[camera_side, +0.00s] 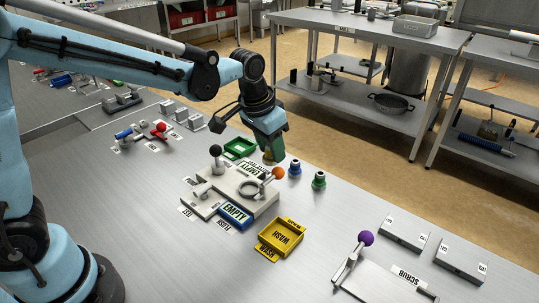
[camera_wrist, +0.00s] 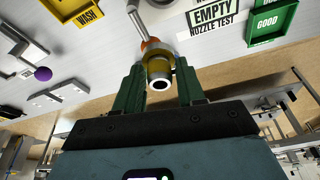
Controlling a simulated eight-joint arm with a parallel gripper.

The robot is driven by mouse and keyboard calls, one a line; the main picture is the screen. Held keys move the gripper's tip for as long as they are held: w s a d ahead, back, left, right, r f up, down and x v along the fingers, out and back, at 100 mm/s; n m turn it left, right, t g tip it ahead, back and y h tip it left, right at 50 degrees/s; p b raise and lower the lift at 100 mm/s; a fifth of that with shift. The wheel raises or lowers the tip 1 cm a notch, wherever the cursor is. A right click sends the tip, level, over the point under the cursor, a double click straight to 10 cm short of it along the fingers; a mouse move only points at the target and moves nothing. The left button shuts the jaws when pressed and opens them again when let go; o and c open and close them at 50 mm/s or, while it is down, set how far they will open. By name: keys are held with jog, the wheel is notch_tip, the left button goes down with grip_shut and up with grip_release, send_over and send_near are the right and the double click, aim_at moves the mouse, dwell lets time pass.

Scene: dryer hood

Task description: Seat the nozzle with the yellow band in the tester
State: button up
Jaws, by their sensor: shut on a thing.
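My gripper (camera_side: 272,150) is shut on the nozzle with the yellow band (camera_wrist: 159,68). In the wrist view the nozzle sits between the green fingers, its pale ring end facing the camera. In the side view only a yellowish part of it (camera_side: 273,159) shows below the fingers. The tester (camera_side: 229,179) is a pale grey block with a black-knobbed lever (camera_side: 215,151) and an orange-knobbed lever (camera_side: 278,173). My gripper is above and beyond its far right side. A label reading EMPTY, NOZZLE TEST (camera_wrist: 213,15) shows in the wrist view. The tester's seat is not clearly visible.
A blue-banded nozzle (camera_side: 295,167) and a green-banded nozzle (camera_side: 319,181) stand right of my gripper. A green GOOD tray (camera_side: 240,148) is behind the tester. Bench at front left is clear.

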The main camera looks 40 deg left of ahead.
jog(key=s+a, duration=0.1)
jog(key=s+f, duration=0.1)
jog(key=s, duration=0.1)
jog(key=s+a, duration=0.1)
jog(key=shift+s+a+f, duration=0.2)
jog(key=shift+a+f, duration=0.15)
jog(key=shift+f, duration=1.8)
jog(key=shift+f, duration=1.05)
dwell(1.1)
jog(key=o, duration=1.2)
jog(key=shift+o, duration=0.2)
jog(key=shift+d, duration=0.1)
jog(key=shift+c, duration=1)
